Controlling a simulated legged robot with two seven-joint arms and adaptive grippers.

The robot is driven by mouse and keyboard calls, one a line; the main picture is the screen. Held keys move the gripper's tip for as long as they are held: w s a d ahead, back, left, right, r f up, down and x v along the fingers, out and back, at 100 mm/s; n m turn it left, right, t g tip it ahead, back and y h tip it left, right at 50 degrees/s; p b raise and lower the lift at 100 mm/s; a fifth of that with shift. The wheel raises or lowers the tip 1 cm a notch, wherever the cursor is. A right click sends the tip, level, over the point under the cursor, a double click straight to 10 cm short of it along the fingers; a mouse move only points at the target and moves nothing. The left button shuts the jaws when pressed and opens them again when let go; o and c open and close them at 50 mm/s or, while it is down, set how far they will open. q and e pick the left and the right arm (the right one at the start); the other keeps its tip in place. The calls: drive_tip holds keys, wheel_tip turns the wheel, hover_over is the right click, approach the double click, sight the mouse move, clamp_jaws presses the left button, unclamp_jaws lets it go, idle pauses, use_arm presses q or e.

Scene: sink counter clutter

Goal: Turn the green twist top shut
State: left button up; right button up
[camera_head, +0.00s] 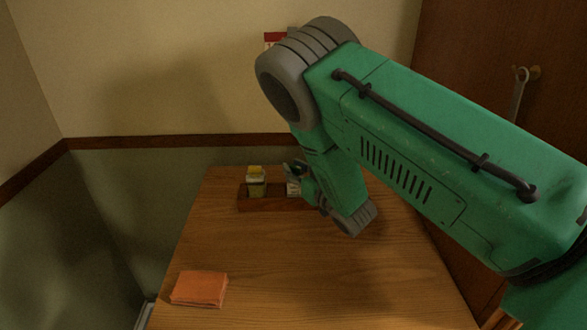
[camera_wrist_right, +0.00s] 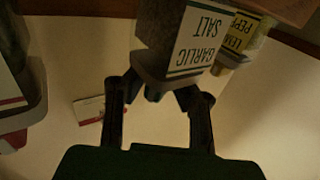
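My right gripper (camera_head: 297,172) reaches down to the rack at the table's far end. In the wrist view, where labels appear upside down, its dark fingers (camera_wrist_right: 160,92) are spread at the lid end of the garlic salt jar (camera_wrist_right: 178,40). The jar also shows in the head view (camera_head: 293,189), partly hidden by the gripper. Its lid end looks dark grey in the dim light, and I cannot make out a green top. Whether the fingers press on the lid is unclear. My left gripper is not in view.
A lemon pepper jar (camera_wrist_right: 243,36) with a yellow top (camera_head: 255,170) stands left of the garlic salt in the brown rack (camera_head: 262,206). Another red-striped container (camera_wrist_right: 20,105) is on its other side. Orange folded cloth (camera_head: 200,288) lies near front left. The table's middle is clear.

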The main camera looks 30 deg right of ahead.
drive_tip(key=shift+o, duration=0.8)
drive_tip(key=shift+a, duration=0.1)
drive_tip(key=shift+s, duration=0.25)
drive_tip(key=s, duration=1.1)
drive_tip(key=shift+s+d, duration=0.2)
drive_tip(key=shift+d, duration=0.05)
